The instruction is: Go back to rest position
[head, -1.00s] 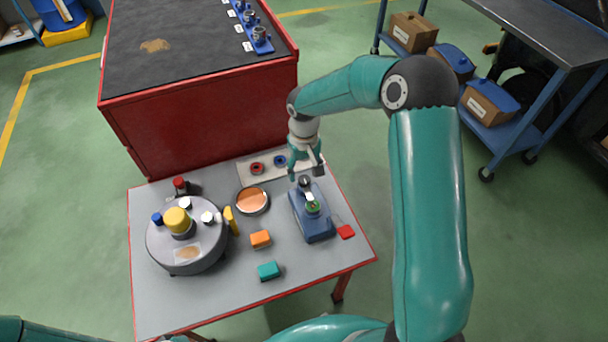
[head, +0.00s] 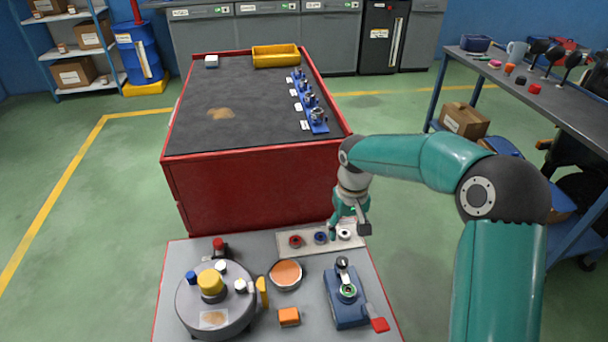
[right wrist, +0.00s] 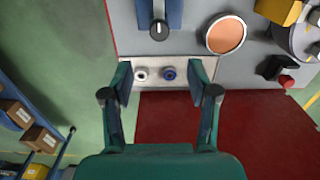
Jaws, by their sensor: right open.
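My right gripper (head: 350,226) hangs from the teal arm over the back right of the small grey table (head: 260,254), beside the pale strip that bears a red, a blue and a white ring. In the right wrist view its two fingers (right wrist: 160,95) are spread apart with nothing between them. The pale strip (right wrist: 187,75), with the white ring (right wrist: 141,74) and the blue ring (right wrist: 168,73), shows beyond and below the fingers. My left gripper is not in the head view.
On the small table stand a grey round turntable (head: 185,305), an orange-filled dish (head: 286,274), an orange block (head: 289,316) and a blue fixture (head: 345,308) with a green ring. A red cabinet (head: 255,180) stands behind. A workbench (head: 510,85) is at right. Green floor lies open at left.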

